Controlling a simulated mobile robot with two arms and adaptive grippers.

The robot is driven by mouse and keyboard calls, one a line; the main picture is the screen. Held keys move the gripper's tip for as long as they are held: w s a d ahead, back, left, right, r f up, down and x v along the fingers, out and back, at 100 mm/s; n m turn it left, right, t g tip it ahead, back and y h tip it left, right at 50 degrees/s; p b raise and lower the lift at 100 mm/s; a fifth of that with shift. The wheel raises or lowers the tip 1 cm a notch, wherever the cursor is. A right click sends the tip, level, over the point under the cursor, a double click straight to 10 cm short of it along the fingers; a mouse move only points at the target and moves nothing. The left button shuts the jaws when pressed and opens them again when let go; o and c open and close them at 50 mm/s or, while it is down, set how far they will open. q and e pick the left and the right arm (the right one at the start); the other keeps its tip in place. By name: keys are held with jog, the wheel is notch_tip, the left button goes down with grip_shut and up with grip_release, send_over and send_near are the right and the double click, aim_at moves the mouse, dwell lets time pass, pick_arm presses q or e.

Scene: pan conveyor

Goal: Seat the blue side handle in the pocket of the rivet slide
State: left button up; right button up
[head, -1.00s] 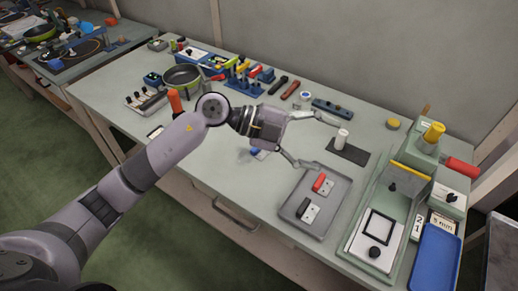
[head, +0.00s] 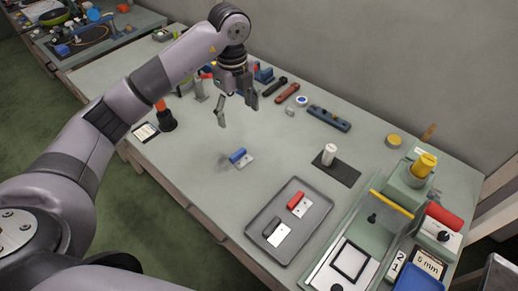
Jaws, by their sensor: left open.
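The blue side handle (head: 238,156), with a pale plate beside it, lies on the bare table in the middle of the head view. My left gripper (head: 237,115) is open and empty. Its fingers point down above the table, just behind the handle in the picture and apart from it. The green fixture (head: 408,190) at the right looks like the rivet slide. It has a yellow bar and a pale plate with a black square frame (head: 351,260), which may be the pocket. My right gripper is not in view.
A grey tray (head: 262,218) holds a red handle (head: 297,200) and a black handle (head: 271,227). A white cylinder (head: 329,153) stands on a dark mat (head: 346,172). A blue bin (head: 415,281) is at lower right. The table around the blue handle is clear.

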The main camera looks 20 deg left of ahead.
pick_arm(q)
jog(key=f, duration=0.1)
jog(key=p, duration=0.2)
send_over(239, 154)
notch_tip(239, 154, down, 7)
jog(key=shift+s+a+f, duration=0.1)
jog(key=shift+s+f, duration=0.05)
jog(key=shift+f, duration=0.05)
notch_tip(239, 154, down, 3)
jog(key=shift+f+p, duration=0.1)
jog(key=shift+p, duration=0.35)
jog(key=shift+f, duration=0.2)
jog(key=shift+f+p, duration=0.3)
notch_tip(239, 154, down, 4)
jog(key=shift+r+p, duration=0.15)
jog(key=shift+p, duration=0.5)
jog(key=shift+f, duration=0.4)
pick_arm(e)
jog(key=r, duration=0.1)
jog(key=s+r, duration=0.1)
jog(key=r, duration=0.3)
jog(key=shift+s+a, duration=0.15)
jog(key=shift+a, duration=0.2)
pick_arm(q)
jog(key=shift+c, duration=0.2)
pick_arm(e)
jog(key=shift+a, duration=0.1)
